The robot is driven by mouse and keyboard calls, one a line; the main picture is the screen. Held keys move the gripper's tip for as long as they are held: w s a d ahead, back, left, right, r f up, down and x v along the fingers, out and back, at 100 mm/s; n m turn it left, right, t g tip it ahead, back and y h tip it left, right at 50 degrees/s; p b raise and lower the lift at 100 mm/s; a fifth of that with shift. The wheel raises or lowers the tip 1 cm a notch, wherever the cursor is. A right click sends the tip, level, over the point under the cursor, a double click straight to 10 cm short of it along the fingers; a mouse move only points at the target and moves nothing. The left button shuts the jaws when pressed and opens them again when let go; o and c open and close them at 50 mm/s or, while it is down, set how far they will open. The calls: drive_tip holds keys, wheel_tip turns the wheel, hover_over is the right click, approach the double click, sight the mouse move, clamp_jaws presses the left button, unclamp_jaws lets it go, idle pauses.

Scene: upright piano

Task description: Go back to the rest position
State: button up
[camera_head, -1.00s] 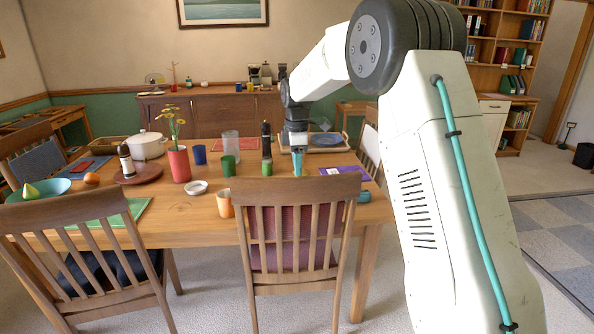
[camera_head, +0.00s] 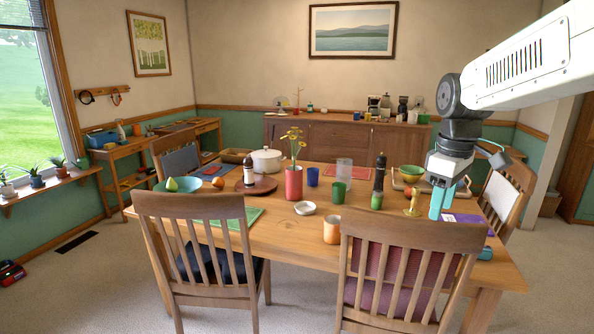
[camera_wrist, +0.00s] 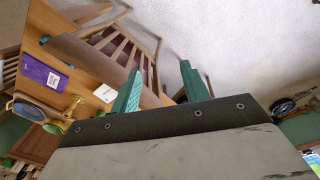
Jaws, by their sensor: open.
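My gripper (camera_head: 440,203) hangs from my arm at the right of the head view, with its teal fingers pointing down in front of the right end of the wooden table (camera_head: 285,240). In the wrist view, my gripper (camera_wrist: 160,85) has its two teal fingers spread apart, with nothing held between them. Carpet and a chair (camera_wrist: 120,50) show beyond the fingers. A brass candlestick (camera_head: 414,204) stands on the table, left of the fingers in the head view.
Two wooden chairs (camera_head: 205,210) (camera_head: 408,240) stand along the near table side. Carpet (camera_head: 560,270) is clear at the right.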

drive_tip(key=s+a+f+m, duration=0.1)
drive_tip(key=s+m, duration=0.3)
drive_tip(key=s, duration=0.9)
drive_tip(key=s+a+f+m, duration=0.1)
drive_tip(key=s+f+m, duration=0.3)
drive_tip(key=s, duration=1)
drive_tip(key=shift+s+a+t, duration=0.2)
drive_tip(key=shift+a+t, duration=0.1)
drive_tip(key=shift+a, duration=0.1)
